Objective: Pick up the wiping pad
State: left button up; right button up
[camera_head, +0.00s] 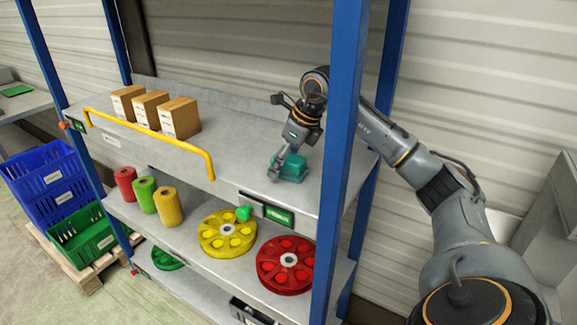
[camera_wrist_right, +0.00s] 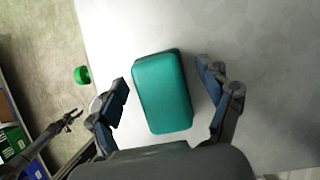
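The wiping pad is a teal-green rounded block (camera_head: 290,167) on the grey top shelf, near its front right. It also shows in the right wrist view (camera_wrist_right: 162,92), lying flat between my right gripper's fingers. My right gripper (camera_wrist_right: 166,97) is open, with a finger on each side of the pad and a visible gap to both. In the head view my right gripper (camera_head: 287,160) is down over the pad and partly hides it. My left gripper is not in the head view; a small gripper at the left of the right wrist view (camera_wrist_right: 70,120) looks like it, fingers apart.
A blue rack post (camera_head: 342,130) stands right beside my right arm. Several cardboard boxes (camera_head: 180,118) and a yellow rail (camera_head: 150,133) are left on the shelf. A green knob (camera_head: 243,213) is at the front edge. Spools and reels (camera_head: 228,234) fill the shelf below.

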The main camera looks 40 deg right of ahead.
jog(key=c, duration=1.1)
jog(key=shift+r, duration=0.1)
notch_tip(320, 180, up, 10)
jog(key=shift+f, duration=0.1)
